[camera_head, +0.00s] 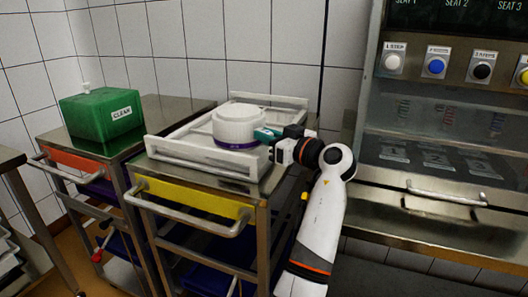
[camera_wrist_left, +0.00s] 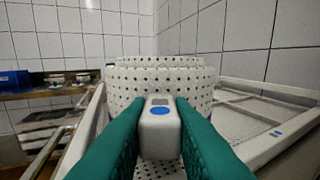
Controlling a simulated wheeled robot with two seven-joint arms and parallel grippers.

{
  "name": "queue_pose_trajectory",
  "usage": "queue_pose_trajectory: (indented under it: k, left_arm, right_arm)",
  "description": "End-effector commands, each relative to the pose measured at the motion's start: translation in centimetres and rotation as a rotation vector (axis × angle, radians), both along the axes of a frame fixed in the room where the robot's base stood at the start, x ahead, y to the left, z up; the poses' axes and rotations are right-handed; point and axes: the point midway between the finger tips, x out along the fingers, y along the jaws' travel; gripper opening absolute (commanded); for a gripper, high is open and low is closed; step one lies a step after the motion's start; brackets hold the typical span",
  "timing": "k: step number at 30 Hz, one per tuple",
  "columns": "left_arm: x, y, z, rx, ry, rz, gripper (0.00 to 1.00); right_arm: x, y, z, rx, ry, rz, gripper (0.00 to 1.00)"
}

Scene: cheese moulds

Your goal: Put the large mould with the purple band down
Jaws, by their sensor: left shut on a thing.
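The large white mould (camera_head: 238,120) with the purple band (camera_head: 236,145) is upright over the white draining frame (camera_head: 198,165) on the yellow-fronted cart. It also shows in the left wrist view (camera_wrist_left: 194,82) as a perforated white drum. My left gripper (camera_head: 268,134) is at the mould's right side in the head view. Its green fingers are shut on the mould's white grip block (camera_wrist_left: 160,138), which has a blue dot. I cannot tell whether the mould's base touches the frame. My right gripper is not in view.
A green box (camera_head: 102,113) marked CLEAN stands on the cart to the left. The frame has raised rails around the mould and bare room at its left. A metal machine with coloured buttons (camera_head: 435,66) stands at the right. Tiled walls (camera_head: 215,45) rise behind.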

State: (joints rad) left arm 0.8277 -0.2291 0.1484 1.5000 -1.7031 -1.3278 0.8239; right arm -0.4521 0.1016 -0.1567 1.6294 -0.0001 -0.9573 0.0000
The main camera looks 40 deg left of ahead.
Motion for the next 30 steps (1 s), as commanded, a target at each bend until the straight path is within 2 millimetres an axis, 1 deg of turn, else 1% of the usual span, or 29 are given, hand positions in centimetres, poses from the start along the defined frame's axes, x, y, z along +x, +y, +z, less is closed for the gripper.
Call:
queue_pose_trajectory:
  k: [5,9,11,23,24,27,30]
  left_arm:
    - [0.0,0.0,-1.3,0.002,0.002,0.0,0.0]
    - [0.0,0.0,-3.4,0.002,0.003,0.0,0.0]
    - [0.0,0.0,-4.0,0.003,0.002,-0.001,0.0]
    - [0.0,0.0,-4.3,0.003,-0.001,-0.001,0.0]
    - [0.0,0.0,-4.3,0.001,0.0,0.0,0.26]
    - [0.0,0.0,-4.3,0.001,0.0,0.0,0.42]
    - [0.0,0.0,-4.3,0.001,0.0,0.0,0.42]
  right_arm:
    - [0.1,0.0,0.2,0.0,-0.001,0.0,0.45]
    - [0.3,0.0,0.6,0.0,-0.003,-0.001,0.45]
    - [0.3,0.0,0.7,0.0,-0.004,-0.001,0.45]
    - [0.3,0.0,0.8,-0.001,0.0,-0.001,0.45]
    - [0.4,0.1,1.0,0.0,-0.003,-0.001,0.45]
    - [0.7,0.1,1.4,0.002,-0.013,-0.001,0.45]
    - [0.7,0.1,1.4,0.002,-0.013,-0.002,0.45]
